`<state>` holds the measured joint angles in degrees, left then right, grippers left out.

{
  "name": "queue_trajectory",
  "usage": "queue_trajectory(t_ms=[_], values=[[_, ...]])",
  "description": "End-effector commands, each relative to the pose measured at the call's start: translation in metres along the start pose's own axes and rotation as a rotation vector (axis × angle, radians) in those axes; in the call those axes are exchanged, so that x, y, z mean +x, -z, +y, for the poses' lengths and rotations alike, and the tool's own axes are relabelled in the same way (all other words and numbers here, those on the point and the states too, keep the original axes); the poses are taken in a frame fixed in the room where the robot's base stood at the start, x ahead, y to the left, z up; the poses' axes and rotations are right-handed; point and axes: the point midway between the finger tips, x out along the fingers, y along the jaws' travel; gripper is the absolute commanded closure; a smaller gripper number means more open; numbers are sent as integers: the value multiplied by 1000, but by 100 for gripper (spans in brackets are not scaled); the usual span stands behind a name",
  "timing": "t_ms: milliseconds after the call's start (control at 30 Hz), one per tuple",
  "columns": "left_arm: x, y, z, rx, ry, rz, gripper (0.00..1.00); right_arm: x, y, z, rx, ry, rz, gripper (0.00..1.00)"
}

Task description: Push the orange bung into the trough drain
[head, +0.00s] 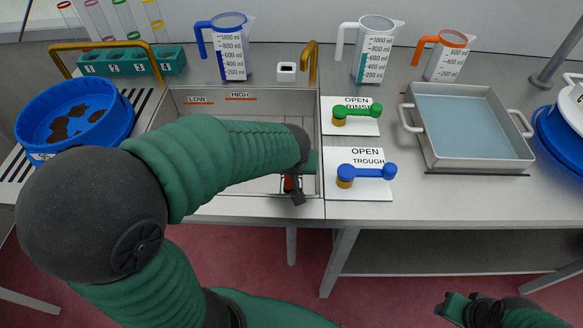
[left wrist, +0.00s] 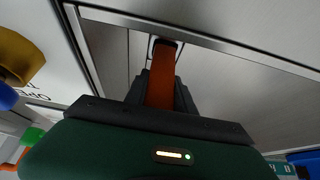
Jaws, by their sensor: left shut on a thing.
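The orange bung (left wrist: 161,88) is between the fingers of my left gripper (left wrist: 160,95) in the left wrist view, its dark end pointing at the trough floor. In the head view my left gripper (head: 293,188) reaches down inside the steel trough (head: 215,108) near its front right corner, with a bit of the orange bung (head: 290,183) showing. A pale edge, perhaps the drain's, shows around the bung's dark end; the drain is mostly hidden, so I cannot tell whether the bung is in it. My right gripper (head: 455,308) is low at the bottom right, away from the trough; its jaw opening is unclear.
Right of the trough are a green lever (head: 358,111) and a blue lever (head: 367,173), labelled for rinse and trough. A grey basin of water (head: 412,122) stands farther right. A blue bowl (head: 118,120) is at left. Jugs and brass taps line the back.

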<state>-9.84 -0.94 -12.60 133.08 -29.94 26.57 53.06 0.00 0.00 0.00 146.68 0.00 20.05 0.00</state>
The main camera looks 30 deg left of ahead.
Motion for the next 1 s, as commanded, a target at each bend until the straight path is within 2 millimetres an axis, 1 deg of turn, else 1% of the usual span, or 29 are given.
queue_trajectory(t_ms=[200,233,400,667,767,867,967,1000], values=[[7,-4,0,0,0,1,100,8,-2,0,0,0,0,64],[6,-3,0,0,0,1,67,7,-2,0,0,0,0,64],[6,-3,0,0,0,0,44,6,-1,0,0,0,0,64],[6,-3,0,0,0,0,44,6,-1,0,0,0,0,64],[1,-2,0,0,-1,1,44,4,-1,0,0,0,0,64],[-15,-1,0,-2,-3,3,44,-1,0,0,0,0,0,64],[-42,1,1,-1,-4,6,44,-9,2,0,0,0,0,64],[-55,1,1,-1,-5,6,44,-12,3,0,0,0,0,64]])
